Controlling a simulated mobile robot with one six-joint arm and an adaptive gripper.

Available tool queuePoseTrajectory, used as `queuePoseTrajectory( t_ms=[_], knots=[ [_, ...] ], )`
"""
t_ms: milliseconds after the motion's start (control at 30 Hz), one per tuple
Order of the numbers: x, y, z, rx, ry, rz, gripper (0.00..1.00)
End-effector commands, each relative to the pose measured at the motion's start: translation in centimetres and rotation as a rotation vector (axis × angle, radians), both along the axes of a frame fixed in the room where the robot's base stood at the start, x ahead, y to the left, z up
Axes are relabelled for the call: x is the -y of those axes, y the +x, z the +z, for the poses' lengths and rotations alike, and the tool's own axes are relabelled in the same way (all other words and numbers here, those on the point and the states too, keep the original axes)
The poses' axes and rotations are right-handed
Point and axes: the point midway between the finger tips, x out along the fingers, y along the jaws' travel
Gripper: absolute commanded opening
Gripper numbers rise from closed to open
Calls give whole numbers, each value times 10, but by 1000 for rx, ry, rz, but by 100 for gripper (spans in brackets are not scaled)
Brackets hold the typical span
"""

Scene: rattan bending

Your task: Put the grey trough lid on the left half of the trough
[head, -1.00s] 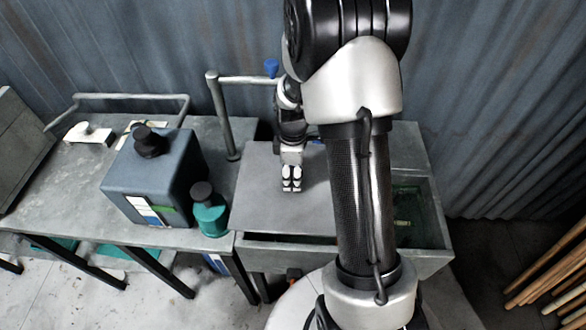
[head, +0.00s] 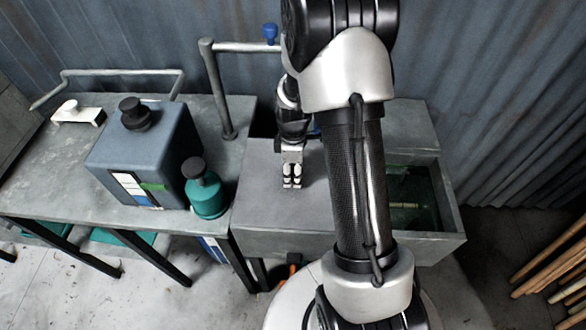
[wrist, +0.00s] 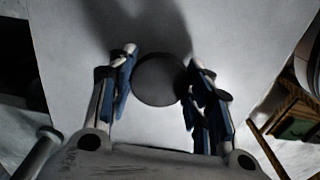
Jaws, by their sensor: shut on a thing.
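The grey trough lid (head: 265,205) is a flat plate over the left part of the grey trough (head: 420,247). Its front edge looks level with the trough's front rim in the head view; I cannot tell if it rests fully. My gripper (head: 292,186) points down at the middle of the lid. In the wrist view, my gripper (wrist: 160,82) has its fingers on both sides of the lid's round dark knob (wrist: 160,80), shut on it. The lid (wrist: 235,35) fills most of that view. My arm hides part of the trough's middle.
The trough's right part is open, with dark greenish liquid (head: 408,217) inside. To the left, a bench (head: 60,190) holds a blue-grey canister (head: 145,165) and a teal bottle (head: 206,192) close to the lid. A bent pipe (head: 220,95) stands behind.

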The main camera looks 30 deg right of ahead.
Motion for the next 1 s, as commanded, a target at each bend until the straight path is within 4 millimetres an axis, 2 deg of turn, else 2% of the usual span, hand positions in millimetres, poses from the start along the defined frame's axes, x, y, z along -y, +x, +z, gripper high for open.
queuePoseTrajectory(
  t_ms=[467,500,833,1000],
  knots=[
    [0,1,-1,2,0,0,3],
    [0,1,-1,2,0,0,47],
    [0,0,-1,1,-1,0,69],
    [0,0,-1,1,-1,0,70]
  ],
)
